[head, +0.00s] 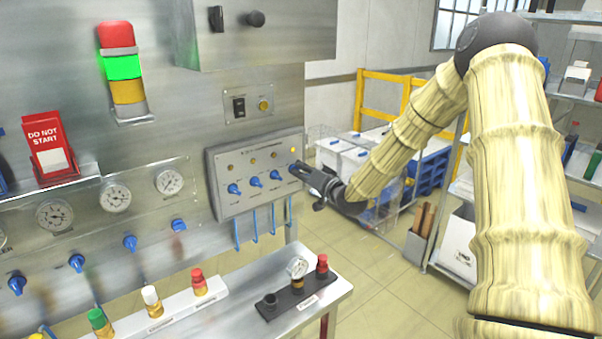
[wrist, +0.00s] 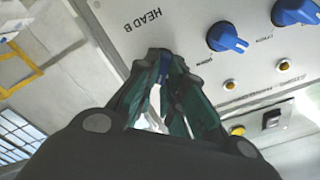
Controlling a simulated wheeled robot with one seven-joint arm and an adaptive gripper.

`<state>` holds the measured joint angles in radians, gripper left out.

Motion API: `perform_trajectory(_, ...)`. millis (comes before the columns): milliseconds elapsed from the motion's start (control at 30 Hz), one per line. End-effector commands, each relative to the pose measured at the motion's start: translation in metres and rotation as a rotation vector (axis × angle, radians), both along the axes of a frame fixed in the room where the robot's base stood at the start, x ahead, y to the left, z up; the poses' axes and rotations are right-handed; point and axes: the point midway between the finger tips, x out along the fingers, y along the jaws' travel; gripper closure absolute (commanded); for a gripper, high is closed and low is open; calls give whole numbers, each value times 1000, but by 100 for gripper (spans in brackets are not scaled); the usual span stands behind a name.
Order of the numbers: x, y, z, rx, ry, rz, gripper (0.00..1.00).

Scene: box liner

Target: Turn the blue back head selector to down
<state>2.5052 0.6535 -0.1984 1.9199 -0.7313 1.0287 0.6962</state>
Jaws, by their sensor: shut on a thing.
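A grey control panel (head: 240,206) on the steel wall carries a row of blue selectors. The blue selector at the right end of the row (head: 292,168) is between the fingertips of my gripper (head: 301,170), which is shut on it. In the wrist view a bit of this blue selector (wrist: 163,63) shows between the dark fingers (wrist: 162,75), beside the printed label "HEAD B" (wrist: 148,17). The fingers hide most of the selector, so I cannot tell which way it points.
Other blue selectors, such as one left of my gripper (head: 275,175), sit close by on the panel. Amber lamps sit above the row. Blue hoses hang under the panel. Open floor lies right of it.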

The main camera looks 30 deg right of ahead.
Motion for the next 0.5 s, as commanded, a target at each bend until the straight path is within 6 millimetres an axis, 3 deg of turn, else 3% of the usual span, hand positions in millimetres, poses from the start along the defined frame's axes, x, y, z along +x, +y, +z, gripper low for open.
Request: perform_trajectory(500,0,-2,-1,82,6,-3,100)
